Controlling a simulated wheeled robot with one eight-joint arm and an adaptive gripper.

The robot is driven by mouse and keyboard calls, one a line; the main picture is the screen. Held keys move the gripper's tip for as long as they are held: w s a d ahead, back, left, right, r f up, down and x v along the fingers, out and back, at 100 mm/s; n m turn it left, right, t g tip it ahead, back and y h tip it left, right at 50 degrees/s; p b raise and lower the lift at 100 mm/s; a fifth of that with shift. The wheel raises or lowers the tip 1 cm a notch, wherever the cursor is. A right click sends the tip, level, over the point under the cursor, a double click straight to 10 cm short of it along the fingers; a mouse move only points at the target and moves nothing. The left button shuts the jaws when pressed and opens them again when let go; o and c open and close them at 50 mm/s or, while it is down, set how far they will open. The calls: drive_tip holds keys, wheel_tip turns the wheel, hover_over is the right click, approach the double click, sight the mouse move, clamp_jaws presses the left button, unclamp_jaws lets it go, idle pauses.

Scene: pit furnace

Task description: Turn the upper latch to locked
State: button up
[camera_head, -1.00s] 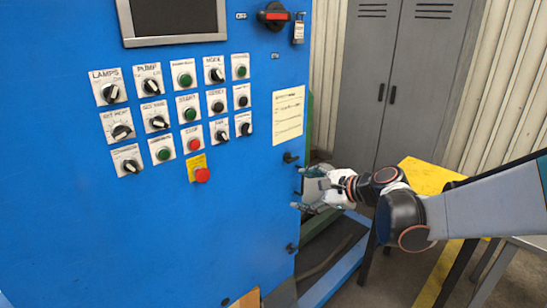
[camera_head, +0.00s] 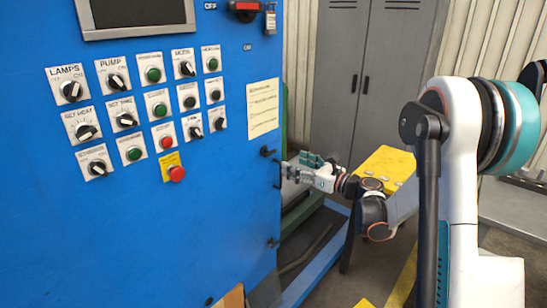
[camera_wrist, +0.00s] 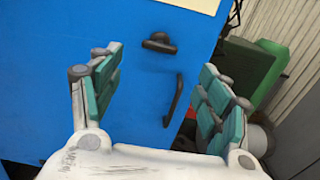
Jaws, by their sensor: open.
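The upper latch (camera_head: 267,152) is a small black knob near the right edge of the blue cabinet front. In the wrist view the upper latch (camera_wrist: 159,43) lies ahead, beyond the space between my fingertips, its bar roughly crosswise. My gripper (camera_head: 300,167) is just right of it and slightly lower in the head view. In the wrist view my gripper (camera_wrist: 160,65) is open, with teal-padded fingers spread apart and nothing between them. It appears not to touch the latch. A black pull handle (camera_wrist: 173,100) sits below the latch, in the lower middle between the fingers.
A lower latch (camera_head: 273,242) is farther down the same edge. A paper notice (camera_head: 262,108) hangs above the upper latch. Knobs and buttons fill the panel left of it. A yellow-topped table (camera_head: 385,165) and grey lockers (camera_head: 365,75) stand behind my arm.

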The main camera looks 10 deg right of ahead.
sight(272, 154)
drive_tip(key=b+x, duration=0.2)
drive_tip(key=x, duration=0.8)
drive_tip(key=c, duration=1.1)
